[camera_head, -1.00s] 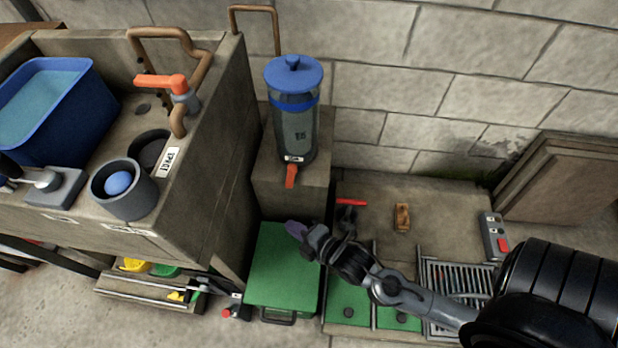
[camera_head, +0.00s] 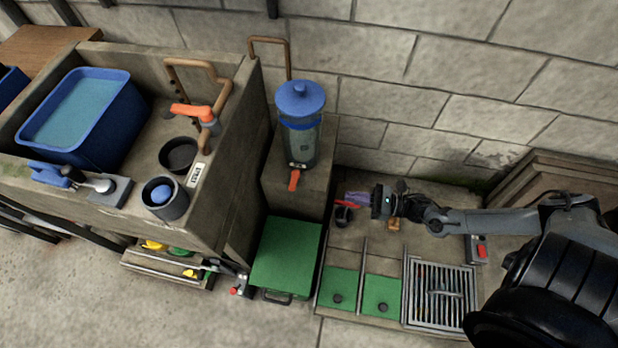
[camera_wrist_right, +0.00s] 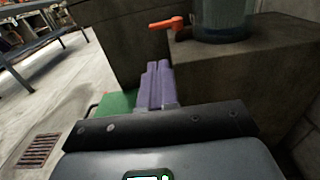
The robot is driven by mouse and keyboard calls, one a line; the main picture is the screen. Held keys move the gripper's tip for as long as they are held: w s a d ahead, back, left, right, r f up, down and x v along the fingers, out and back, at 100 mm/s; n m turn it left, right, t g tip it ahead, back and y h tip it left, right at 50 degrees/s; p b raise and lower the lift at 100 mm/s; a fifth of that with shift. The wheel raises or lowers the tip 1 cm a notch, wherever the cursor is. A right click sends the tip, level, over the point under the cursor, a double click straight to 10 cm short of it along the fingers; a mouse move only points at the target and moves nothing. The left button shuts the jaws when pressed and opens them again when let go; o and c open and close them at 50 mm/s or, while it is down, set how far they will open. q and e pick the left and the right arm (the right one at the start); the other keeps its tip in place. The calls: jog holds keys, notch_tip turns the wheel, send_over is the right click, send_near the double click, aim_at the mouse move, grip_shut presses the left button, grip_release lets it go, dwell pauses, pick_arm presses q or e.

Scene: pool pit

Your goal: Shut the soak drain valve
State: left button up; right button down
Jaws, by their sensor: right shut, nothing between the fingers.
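No label that I can read names the soak drain valve. A small black fitting (camera_head: 343,216) stands on the low platform, and its red handle is largely covered by my right gripper. A clear dispenser (camera_head: 300,140) with a blue lid has an orange-red tap lever (camera_head: 294,180) pointing down; the lever also shows in the wrist view (camera_wrist_right: 166,23). My right gripper (camera_head: 352,198) has its purple fingers together and empty, pointing left, above or beside the black fitting; contact cannot be told. The fingers also show in the wrist view (camera_wrist_right: 155,85). My left gripper is not in view.
A stone sink (camera_head: 232,175) with a blue tub (camera_head: 85,118) and an orange tap handle (camera_head: 192,112) stands left. A green-lidded box (camera_head: 287,252) sits below the dispenser. A metal grate (camera_head: 440,292) and a red-switched box (camera_head: 480,250) lie right.

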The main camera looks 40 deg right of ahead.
jog(key=shift+w+r, duration=0.25)
jog(key=shift+r, duration=0.4)
jog(key=shift+d, duration=0.1)
jog(key=b, duration=0.6)
send_near(294, 181)
jog(key=x, duration=0.4)
jog(key=shift+w+a+f, duration=0.15)
jog(key=shift+a+f, duration=0.15)
jog(key=shift+a, duration=0.1)
jog(key=shift+w+a+r, duration=0.1)
jog(key=shift+w+a, duration=0.25)
jog(key=shift+w, duration=0.15)
jog(key=shift+d, duration=0.1)
